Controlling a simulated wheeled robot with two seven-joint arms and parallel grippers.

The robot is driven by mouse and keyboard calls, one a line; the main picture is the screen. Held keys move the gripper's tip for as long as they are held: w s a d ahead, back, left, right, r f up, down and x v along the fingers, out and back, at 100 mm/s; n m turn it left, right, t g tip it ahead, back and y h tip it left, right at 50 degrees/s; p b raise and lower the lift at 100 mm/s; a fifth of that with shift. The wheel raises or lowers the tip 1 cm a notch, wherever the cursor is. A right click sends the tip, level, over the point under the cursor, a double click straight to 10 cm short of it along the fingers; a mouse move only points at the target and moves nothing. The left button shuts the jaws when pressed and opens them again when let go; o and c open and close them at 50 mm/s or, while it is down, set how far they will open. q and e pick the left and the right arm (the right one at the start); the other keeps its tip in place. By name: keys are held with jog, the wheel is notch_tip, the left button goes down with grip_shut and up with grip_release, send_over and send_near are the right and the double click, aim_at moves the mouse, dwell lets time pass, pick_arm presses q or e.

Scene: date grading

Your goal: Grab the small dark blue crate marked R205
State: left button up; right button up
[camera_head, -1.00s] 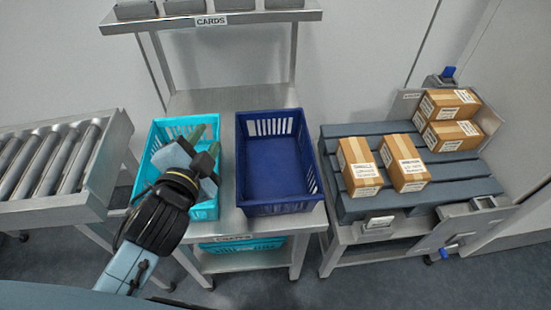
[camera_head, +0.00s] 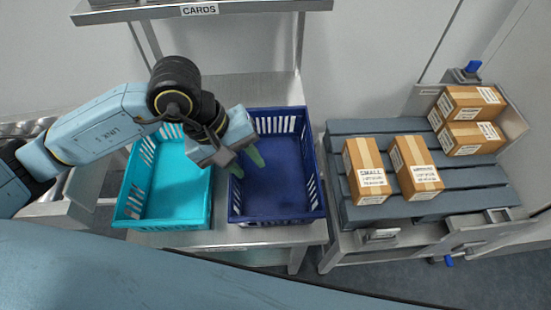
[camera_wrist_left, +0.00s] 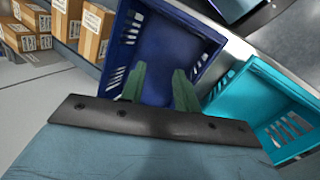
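A dark blue crate (camera_head: 284,182) with slotted walls stands empty on the metal table, right of a turquoise crate. No R205 mark can be read on it. It also shows in the left wrist view (camera_wrist_left: 176,45). My left gripper (camera_head: 247,166) is over the left part of the dark blue crate, near its left wall. Its green fingers stand apart with nothing between them, as the left wrist view also shows (camera_wrist_left: 160,82). Whether the fingers touch the wall cannot be told. My right gripper is not in view.
The turquoise crate (camera_head: 178,198) is empty and stands close on the left. A slatted grey platform (camera_head: 452,176) on the right bears several cardboard boxes (camera_head: 415,170). A shelf labelled CARDS (camera_head: 250,7) hangs above the table. A metal frame is at the left.

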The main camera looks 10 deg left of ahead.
pick_arm(q)
jog(key=w+a+y, duration=0.3)
jog(key=a+y, duration=0.1)
jog(key=a, duration=0.2)
jog(key=shift+m+t, duration=0.4)
jog(key=w+f, duration=0.1)
jog(key=f, duration=0.3)
jog(key=w+f+b, duration=0.1)
jog(key=f, duration=0.7)
jog(key=shift+w+d+f, duration=0.1)
jog(key=shift+w+f, duration=0.4)
jog(key=shift+f, duration=0.25)
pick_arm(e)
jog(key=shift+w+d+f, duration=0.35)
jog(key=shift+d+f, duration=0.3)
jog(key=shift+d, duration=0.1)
pick_arm(q)
jog(key=shift+c, duration=0.2)
